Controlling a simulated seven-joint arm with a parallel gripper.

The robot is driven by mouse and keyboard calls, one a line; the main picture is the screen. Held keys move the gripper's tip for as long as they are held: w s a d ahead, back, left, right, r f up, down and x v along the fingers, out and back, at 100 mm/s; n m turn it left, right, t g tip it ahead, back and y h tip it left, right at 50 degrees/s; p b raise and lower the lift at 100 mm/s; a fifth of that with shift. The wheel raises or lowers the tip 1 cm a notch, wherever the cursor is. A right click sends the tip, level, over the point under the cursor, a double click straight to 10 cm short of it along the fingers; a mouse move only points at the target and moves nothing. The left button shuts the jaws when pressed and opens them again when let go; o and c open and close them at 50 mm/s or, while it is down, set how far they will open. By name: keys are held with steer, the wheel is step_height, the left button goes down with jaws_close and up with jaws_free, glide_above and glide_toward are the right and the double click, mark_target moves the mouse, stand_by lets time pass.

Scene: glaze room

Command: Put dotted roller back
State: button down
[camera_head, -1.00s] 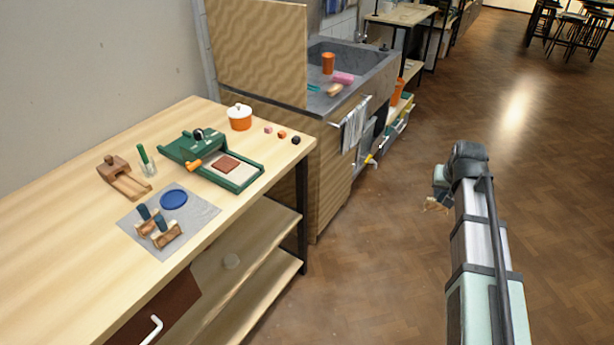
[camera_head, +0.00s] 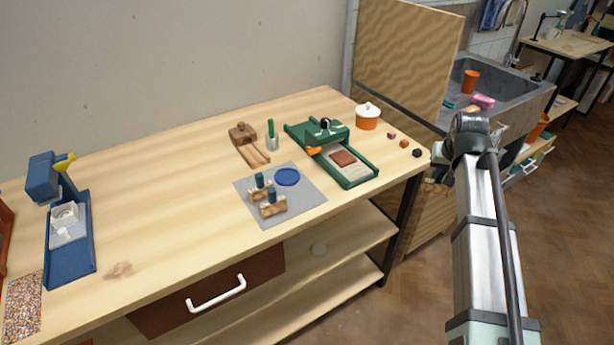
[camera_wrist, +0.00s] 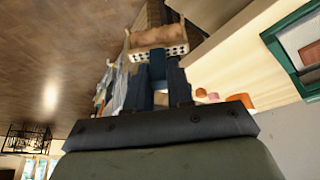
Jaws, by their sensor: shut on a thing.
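In the wrist view, my gripper (camera_wrist: 160,85) is shut on the dotted roller (camera_wrist: 160,38), a brown wooden piece with a row of dark dots along its pale edge. Its blue handle is between the fingers. In the head view, the arm's end is right of the bench's right corner; the fingers are mostly hidden. On the bench, two similar rollers (camera_head: 272,207) with blue handles stand on a grey mat (camera_head: 307,198). A blue disc (camera_head: 287,177) lies at the mat's back right.
A green press (camera_head: 330,150) stands right of the mat. Behind are a wooden tool (camera_head: 245,145), a cup with a green-handled tool (camera_head: 271,137) and an orange pot (camera_head: 367,119). Small coloured blocks (camera_head: 404,144) lie near the right edge. A blue machine (camera_head: 70,225) stands left.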

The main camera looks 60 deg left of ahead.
steer(key=s+a+r+n+g+y, duration=0.1)
steer(key=s+a+r+n, duration=0.2)
steer(key=s+a, duration=0.95)
steer(key=s+a+r+n+g, duration=0.1)
steer(key=s+a+r+n, duration=0.2)
steer(key=s+a, duration=0.95)
steer(key=s+a+r+n+g+y, duration=0.1)
steer(key=s+a+r+n, duration=0.2)
steer(key=s+a, duration=1)
steer(key=s+d+f, duration=0.1)
steer(key=f, duration=0.2)
steer(key=s+d+f, duration=0.1)
steer(key=f, duration=0.2)
steer(key=s+d+f, duration=0.1)
steer(key=d+f, duration=0.1)
steer(key=f, duration=0.2)
steer(key=shift+s, duration=0.4)
steer(key=shift+f, duration=0.45)
